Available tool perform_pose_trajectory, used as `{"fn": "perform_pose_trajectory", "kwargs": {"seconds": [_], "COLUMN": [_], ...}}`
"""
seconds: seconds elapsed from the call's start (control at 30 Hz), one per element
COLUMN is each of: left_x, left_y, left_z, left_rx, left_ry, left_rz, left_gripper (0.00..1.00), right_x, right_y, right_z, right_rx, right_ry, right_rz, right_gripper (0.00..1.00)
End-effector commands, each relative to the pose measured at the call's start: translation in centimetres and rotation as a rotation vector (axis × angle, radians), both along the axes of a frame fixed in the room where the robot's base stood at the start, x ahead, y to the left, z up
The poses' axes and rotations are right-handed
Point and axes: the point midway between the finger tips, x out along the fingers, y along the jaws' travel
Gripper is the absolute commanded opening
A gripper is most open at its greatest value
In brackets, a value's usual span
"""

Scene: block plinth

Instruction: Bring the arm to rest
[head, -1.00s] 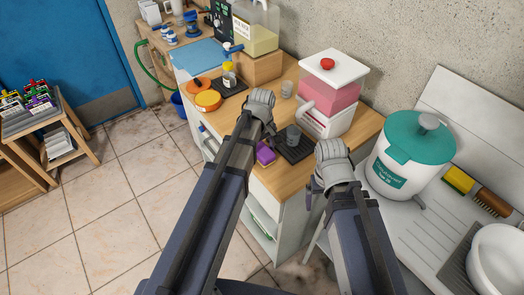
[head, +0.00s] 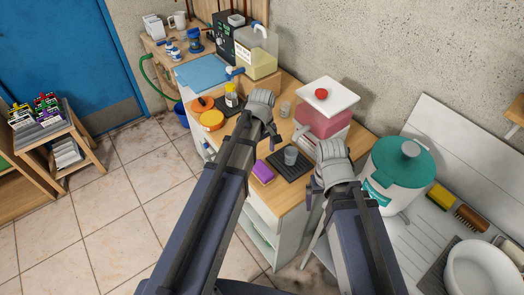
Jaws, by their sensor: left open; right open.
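My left arm reaches up from the bottom of the head view, and its gripper (head: 262,108) is over the wooden counter, between the orange lid and the black mat. My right gripper (head: 328,168) is over the counter's right part, in front of the pink-filled dispenser. Both grippers are open, and I see nothing held in them. Their fingertips are partly hidden by the wrists.
The wooden counter (head: 290,207) bears a purple sponge (head: 263,172), a grey cup (head: 290,156) on a black mat (head: 283,168), a pink dispenser (head: 325,112) and an orange lid (head: 211,120). A green-lidded tank (head: 400,165) stands right.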

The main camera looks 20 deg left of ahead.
Motion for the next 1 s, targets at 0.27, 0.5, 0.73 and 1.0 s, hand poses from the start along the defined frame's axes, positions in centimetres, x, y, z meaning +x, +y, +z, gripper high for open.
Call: {"fn": "perform_pose_trajectory", "kwargs": {"seconds": [0.27, 0.5, 0.73, 1.0], "left_x": [0.0, 0.0, 0.0, 0.0], "left_y": [0.0, 0.0, 0.0, 0.0], "left_z": [1.0, 0.9, -0.1, -2.9], "left_rx": [0.0, 0.0, 0.0, 0.0], "left_ry": [0.0, 0.0, 0.0, 0.0], "left_rz": [0.0, 0.0, 0.0, 0.0], "left_gripper": [0.94, 0.94, 0.94, 0.94], "right_x": [0.0, 0.0, 0.0, 0.0], "right_y": [0.0, 0.0, 0.0, 0.0], "right_z": [1.0, 0.9, -0.1, -2.9], "right_rx": [0.0, 0.0, 0.0, 0.0], "right_ry": [0.0, 0.0, 0.0, 0.0], "right_rz": [0.001, 0.0, 0.0, -0.001], "right_gripper": [0.94, 0.94, 0.94, 0.94]}}
